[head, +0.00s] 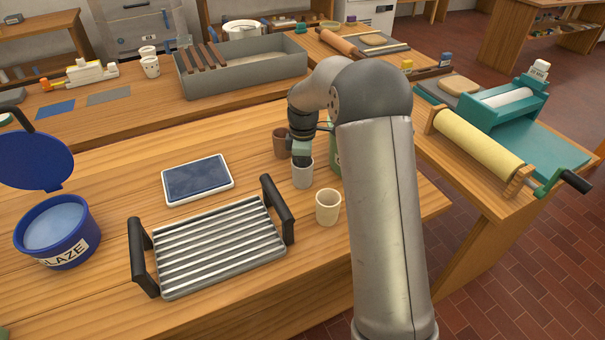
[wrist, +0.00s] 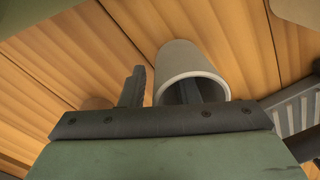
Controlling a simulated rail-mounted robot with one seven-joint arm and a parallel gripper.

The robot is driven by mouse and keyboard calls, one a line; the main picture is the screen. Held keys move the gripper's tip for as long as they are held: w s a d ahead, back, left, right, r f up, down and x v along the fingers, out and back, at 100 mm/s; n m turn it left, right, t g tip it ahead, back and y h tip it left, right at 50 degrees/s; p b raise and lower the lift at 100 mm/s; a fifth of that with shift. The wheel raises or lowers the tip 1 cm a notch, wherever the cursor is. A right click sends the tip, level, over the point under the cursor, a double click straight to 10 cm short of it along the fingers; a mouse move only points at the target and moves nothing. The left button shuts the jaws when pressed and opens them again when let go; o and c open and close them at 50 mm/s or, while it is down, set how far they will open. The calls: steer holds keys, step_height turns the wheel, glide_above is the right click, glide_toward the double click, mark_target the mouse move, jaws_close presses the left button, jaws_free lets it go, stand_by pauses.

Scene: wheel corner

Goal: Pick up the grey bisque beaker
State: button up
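The grey bisque beaker (head: 302,175) stands upright on the wooden table under my gripper (head: 301,159). In the wrist view the beaker (wrist: 189,60) shows its rim facing the gripper. My gripper's fingers (wrist: 163,92) are apart: one is outside the beaker on the left, the other reaches into its mouth. The beaker's wall lies between them, and a small gap seems to show at the outer finger. The inner fingertip is hidden inside the beaker.
A brown beaker (head: 281,143) stands just behind and a cream beaker (head: 328,207) in front. A green object (head: 335,160) is partly hidden by my arm. A ribbed rack (head: 215,248) with black handles, a blue-topped tablet (head: 197,179) and a glaze tub (head: 57,238) lie left.

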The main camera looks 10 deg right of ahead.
jaws_close()
steer(key=shift+r, duration=0.5)
step_height(320, 180, up, 2)
steer(key=shift+r, duration=0.25)
steer(key=s+a+r, duration=0.1)
steer(key=r, duration=0.1)
steer(key=s+a+r, duration=0.2)
steer(key=s+r, duration=0.1)
steer(key=shift+r, duration=0.3)
steer(key=s+a+r+b, duration=0.1)
steer(key=s+a+r, duration=0.3)
steer(key=s, duration=0.3)
steer(key=shift+s+a, duration=0.15)
steer(key=shift+a, duration=0.5)
step_height(320, 180, up, 8)
steer(key=p, duration=0.6)
steer(key=shift+f, duration=0.25)
